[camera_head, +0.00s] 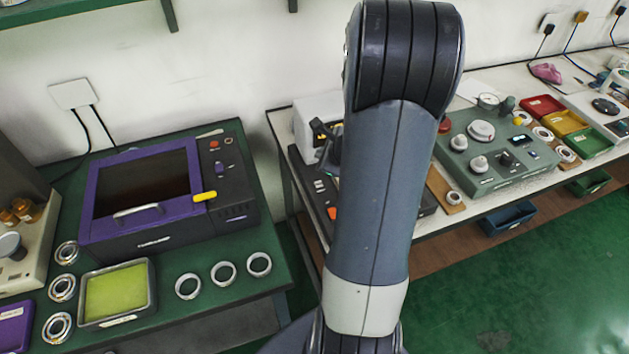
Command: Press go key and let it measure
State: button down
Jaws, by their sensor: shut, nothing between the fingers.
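My arm (378,190) rises through the middle of the view and bends at the top. My gripper is not clearly seen; the arm hides what lies behind it. A dark jointed part (323,138) shows at the arm's left edge, and I cannot tell what it belongs to. Below it is a black device (314,204) with small grey keys (320,185) and an orange key (332,213), partly covered by the arm. A purple and black machine (150,237) on the left bench has a dark window and an orange-red button (214,145). No go label is readable.
Several bearing rings (223,273) and a tray with a yellow-green pad (116,292) lie on the left green bench (262,232). A grey-green instrument panel (486,152) and coloured bins (557,122) stand on the right bench. Green floor (520,270) is open at lower right.

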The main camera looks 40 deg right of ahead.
jog(key=shift+f, duration=0.1)
jog(key=b, duration=0.6)
send_over(321, 187)
notch_tip(321, 187, down, 7)
jog(key=shift+r, duration=0.1)
jog(key=shift+f+b, duration=0.9)
jog(key=shift+b, duration=0.15)
jog(key=shift+f, duration=0.15)
dwell(0.8)
jog(key=shift+f+b, duration=0.3)
jog(key=shift+b, duration=0.3)
jog(key=shift+f+b, duration=0.3)
jog(key=shift+b, duration=0.1)
dwell(0.3)
jog(key=shift+r, duration=0.1)
jog(key=shift+r+p, duration=0.55)
jog(key=shift+r, duration=0.15)
